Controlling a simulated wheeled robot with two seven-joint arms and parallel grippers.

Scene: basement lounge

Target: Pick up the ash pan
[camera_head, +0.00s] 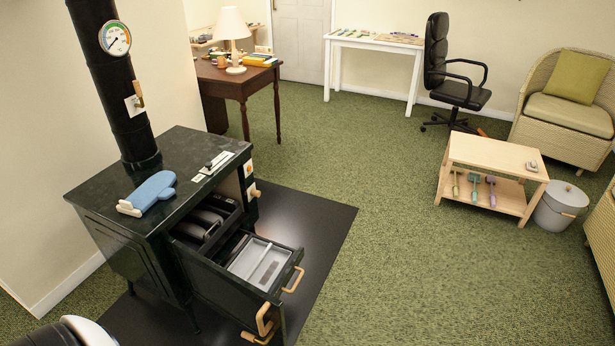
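The black stove (165,225) stands at the left with its drawer (205,280) pulled out toward the front right. A light grey, shallow metal tray (258,262), which looks like the ash pan, lies inside the open drawer, with a darker strip in it. Dark curved pieces (205,218) sit in the opening behind it. Wooden handles (293,281) show at the drawer's front and side. Neither of my grippers is in view; only a white and black rounded part, likely mine, shows at the bottom left edge.
A blue oven mitt (154,192) lies on the stove top, beside a hot flue pipe (118,95) with a gauge. A black floor plate (310,225) lies under the stove. A lidded grey bucket (560,207) stands by a low wooden table (492,155). Green carpet between is clear.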

